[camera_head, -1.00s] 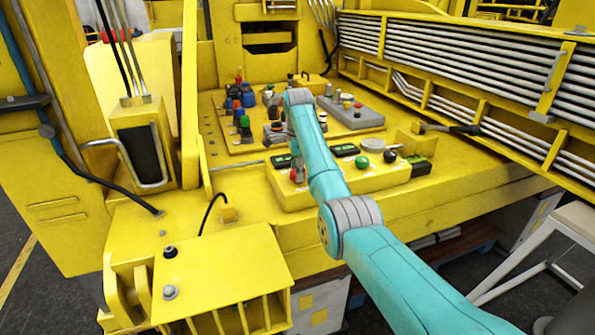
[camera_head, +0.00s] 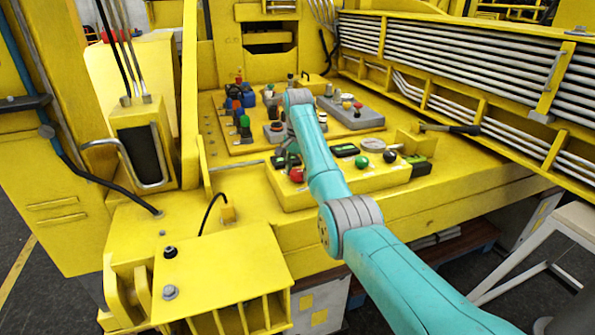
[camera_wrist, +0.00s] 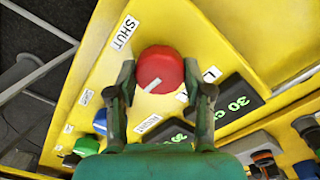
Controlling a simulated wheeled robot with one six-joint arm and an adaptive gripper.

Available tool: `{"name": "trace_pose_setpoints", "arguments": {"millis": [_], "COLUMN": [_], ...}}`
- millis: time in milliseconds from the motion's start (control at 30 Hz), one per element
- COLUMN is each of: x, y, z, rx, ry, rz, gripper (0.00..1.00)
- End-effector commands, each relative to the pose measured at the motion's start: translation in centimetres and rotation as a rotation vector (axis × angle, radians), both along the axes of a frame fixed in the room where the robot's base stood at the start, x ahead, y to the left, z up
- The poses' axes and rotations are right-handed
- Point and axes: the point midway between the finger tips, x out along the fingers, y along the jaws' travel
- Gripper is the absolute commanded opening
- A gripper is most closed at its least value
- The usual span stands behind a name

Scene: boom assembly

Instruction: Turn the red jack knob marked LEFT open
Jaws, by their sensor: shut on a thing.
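The red knob (camera_wrist: 160,69) is round with a white pointer mark on its lower edge. It sits on a yellow panel, between the two fingers of my gripper (camera_wrist: 161,75) in the wrist view. The fingers are closed against its sides. A label reading SHUT (camera_wrist: 124,32) lies above left of the knob. A label starting with L (camera_wrist: 211,74) is partly hidden behind the right finger. In the head view the red knob (camera_head: 297,175) shows at the panel's left end, and my gripper (camera_head: 287,155) is partly hidden by my arm.
A green display (camera_wrist: 238,101) lies right of the knob in the wrist view. On the same panel a green knob (camera_head: 361,162) and a black knob (camera_head: 390,157) stand to the right. Several other controls stand behind. A hose loop (camera_head: 212,205) rises at the left.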

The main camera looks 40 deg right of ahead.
Motion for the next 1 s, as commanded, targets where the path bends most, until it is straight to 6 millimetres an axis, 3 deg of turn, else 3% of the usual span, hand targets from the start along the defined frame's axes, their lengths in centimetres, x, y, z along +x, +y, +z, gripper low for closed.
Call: {"name": "trace_pose_setpoints", "arguments": {"millis": [733, 767, 800, 867, 1000], "x": [-0.01, -0.01, -0.01, -0.01, -0.01], "y": [0.04, 0.04, 0.04, 0.04, 0.02], "z": [-0.09, -0.09, -0.09, -0.08, -0.05], "rx": [0.000, 0.000, 0.000, 0.000, 0.001], "ry": [0.001, 0.001, 0.001, 0.001, 0.000], "rz": [0.088, 0.088, 0.088, 0.087, 0.087], "gripper": [0.16, 0.56, 0.66, 0.76, 0.76]}}
